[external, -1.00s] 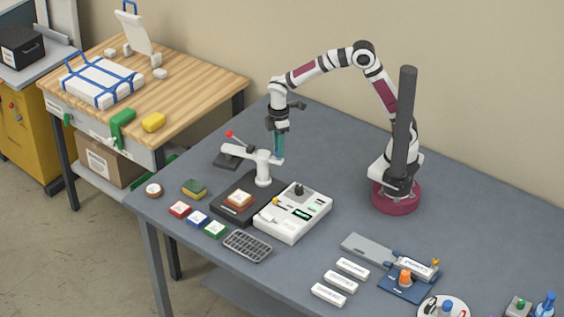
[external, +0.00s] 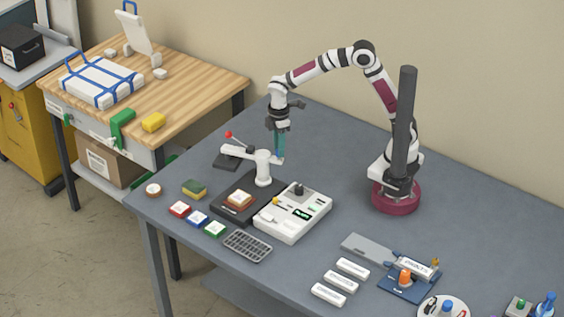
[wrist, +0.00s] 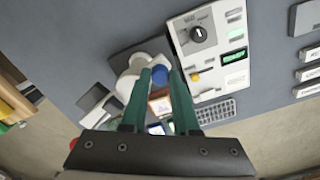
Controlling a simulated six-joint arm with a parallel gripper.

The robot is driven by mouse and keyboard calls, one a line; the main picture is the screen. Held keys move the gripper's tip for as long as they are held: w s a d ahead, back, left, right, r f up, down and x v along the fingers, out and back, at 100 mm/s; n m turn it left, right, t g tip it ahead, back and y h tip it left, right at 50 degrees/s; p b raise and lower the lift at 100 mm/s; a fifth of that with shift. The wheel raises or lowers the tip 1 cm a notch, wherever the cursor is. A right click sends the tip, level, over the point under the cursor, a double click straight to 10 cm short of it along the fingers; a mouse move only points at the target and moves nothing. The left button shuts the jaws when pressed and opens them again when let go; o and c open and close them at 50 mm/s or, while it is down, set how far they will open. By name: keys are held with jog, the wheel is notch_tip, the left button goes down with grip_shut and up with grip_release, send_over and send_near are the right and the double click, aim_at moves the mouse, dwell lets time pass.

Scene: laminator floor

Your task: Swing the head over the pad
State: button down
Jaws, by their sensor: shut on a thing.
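The white swing head (external: 246,153) is an arm on a round post, with a red ball at its left end. A dark plate (external: 228,160) shows near that end, off to the back left of the pad. The dark pad (external: 222,207) lies in front of the post with a small orange-brown and white piece (external: 239,199) on it. My gripper (external: 279,157) points down with teal fingers shut on the head's right end. In the wrist view a blue knob (wrist: 160,74) of the head sits between the fingertips, which partly hide the pad.
A white control box (external: 293,212) with a dial and green display stands right beside the pad. A grey grid tray (external: 248,246), coloured blocks (external: 197,218) and a sponge (external: 194,189) lie in front and left. The table behind the head is clear.

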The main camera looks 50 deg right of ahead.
jog(key=w+d+n, duration=0.4)
jog(key=w+n, duration=0.1)
jog(key=n, duration=0.9)
jog(key=shift+w, duration=0.15)
jog(key=shift+w+a+n, duration=0.1)
jog(key=shift+n, duration=0.3)
dwell(0.3)
jog(key=c, duration=0.7)
grip_release()
jog(key=shift+o, duration=0.2)
notch_tip(320, 180, up, 16)
